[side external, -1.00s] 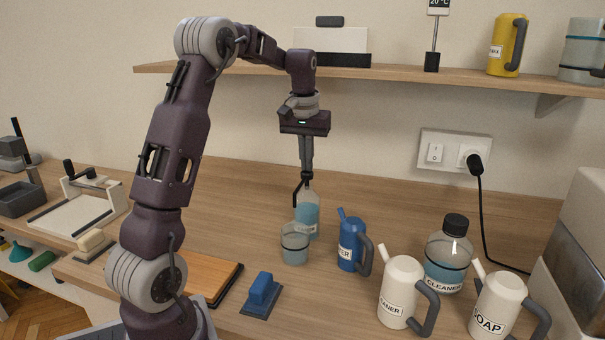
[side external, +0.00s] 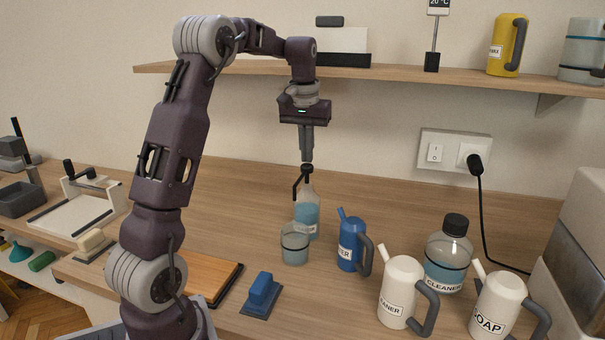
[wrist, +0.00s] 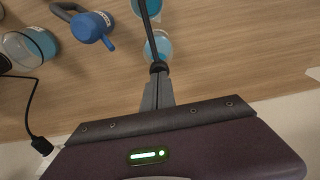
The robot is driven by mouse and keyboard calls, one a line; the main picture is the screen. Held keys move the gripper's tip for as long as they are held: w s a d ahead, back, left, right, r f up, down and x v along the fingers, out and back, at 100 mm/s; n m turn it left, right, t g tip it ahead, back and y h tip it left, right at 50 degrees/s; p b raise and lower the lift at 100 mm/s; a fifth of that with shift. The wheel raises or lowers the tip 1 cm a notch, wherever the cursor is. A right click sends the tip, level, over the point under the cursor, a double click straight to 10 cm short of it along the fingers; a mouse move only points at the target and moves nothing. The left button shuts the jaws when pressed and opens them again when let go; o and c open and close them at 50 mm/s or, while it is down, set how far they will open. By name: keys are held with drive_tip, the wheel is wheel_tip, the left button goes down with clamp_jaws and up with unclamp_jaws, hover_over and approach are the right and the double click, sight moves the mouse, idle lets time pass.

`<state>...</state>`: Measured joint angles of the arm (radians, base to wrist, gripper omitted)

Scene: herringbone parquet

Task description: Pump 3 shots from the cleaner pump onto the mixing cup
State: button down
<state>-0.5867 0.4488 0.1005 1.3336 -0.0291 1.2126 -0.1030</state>
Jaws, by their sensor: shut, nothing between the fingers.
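The cleaner pump (side external: 307,213) is a clear bottle of blue liquid with a black pump head and a bent spout. It stands upright behind the mixing cup (side external: 295,247), a clear cup with bluish contents. The spout points toward the cup. My gripper (side external: 306,159) is shut and empty, pointing down just above the pump head; I cannot tell if it touches. In the wrist view, my gripper (wrist: 157,102) is close to the pump head, with the bottle (wrist: 158,46) partly behind it. The cup (wrist: 147,7) is cut by the top edge.
A blue jug (side external: 352,244) stands right of the cup. Two white jugs (side external: 400,291) (side external: 499,305) and a round cleaner bottle (side external: 448,255) are farther right. A blue block-shaped item (side external: 263,293) and a wooden board (side external: 205,278) lie in front. A shelf (side external: 400,73) runs behind.

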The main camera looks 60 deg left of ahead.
drive_tip(key=shift+f, duration=1.25)
drive_tip(key=shift+r, duration=1.75)
